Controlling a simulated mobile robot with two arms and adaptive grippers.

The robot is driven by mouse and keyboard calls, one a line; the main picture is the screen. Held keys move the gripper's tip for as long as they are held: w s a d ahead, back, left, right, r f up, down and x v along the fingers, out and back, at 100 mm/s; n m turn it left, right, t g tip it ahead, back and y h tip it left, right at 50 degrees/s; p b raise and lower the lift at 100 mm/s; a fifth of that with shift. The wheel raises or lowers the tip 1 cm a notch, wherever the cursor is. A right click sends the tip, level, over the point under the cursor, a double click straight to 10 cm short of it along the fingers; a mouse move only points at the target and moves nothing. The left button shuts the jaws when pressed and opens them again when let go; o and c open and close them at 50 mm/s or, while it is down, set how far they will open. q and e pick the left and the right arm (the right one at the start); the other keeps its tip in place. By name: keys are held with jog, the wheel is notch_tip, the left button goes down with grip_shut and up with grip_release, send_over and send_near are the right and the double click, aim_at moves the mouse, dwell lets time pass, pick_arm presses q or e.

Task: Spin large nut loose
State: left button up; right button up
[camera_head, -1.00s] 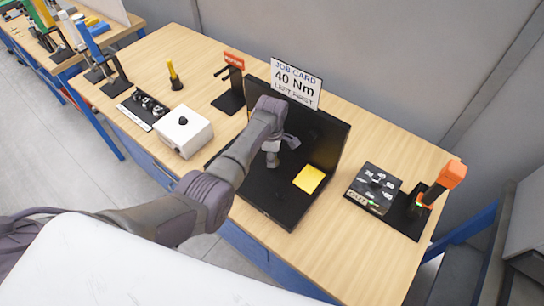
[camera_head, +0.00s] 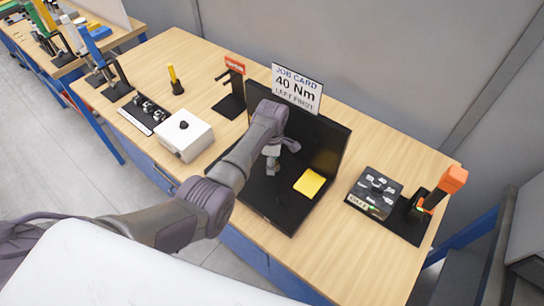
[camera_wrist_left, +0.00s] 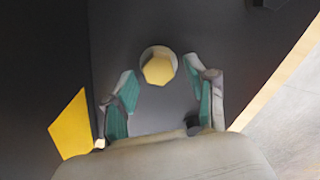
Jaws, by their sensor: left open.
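The large nut (camera_wrist_left: 158,69) is a yellow hexagon on a round pale seat against a dark surface, in the left wrist view. My left gripper (camera_wrist_left: 161,74) is open, with its teal-padded fingers on either side below the nut and clear space between them. In the head view my left gripper (camera_head: 274,159) is over the black fixture (camera_head: 267,216), and the nut is hidden there by my arm. My right gripper is not in view.
A yellow square (camera_head: 309,183) lies on the fixture, right of my gripper. A job card (camera_head: 297,89) reading 40 Nm stands behind. A white box (camera_head: 190,140) is left; a dark dial block (camera_head: 375,193) and an orange-topped tool (camera_head: 445,187) are right. Bare wood lies between.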

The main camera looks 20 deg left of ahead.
pick_arm(q)
notch_tip(320, 180, up, 12)
dwell(0.4)
jog(key=shift+f, duration=0.15)
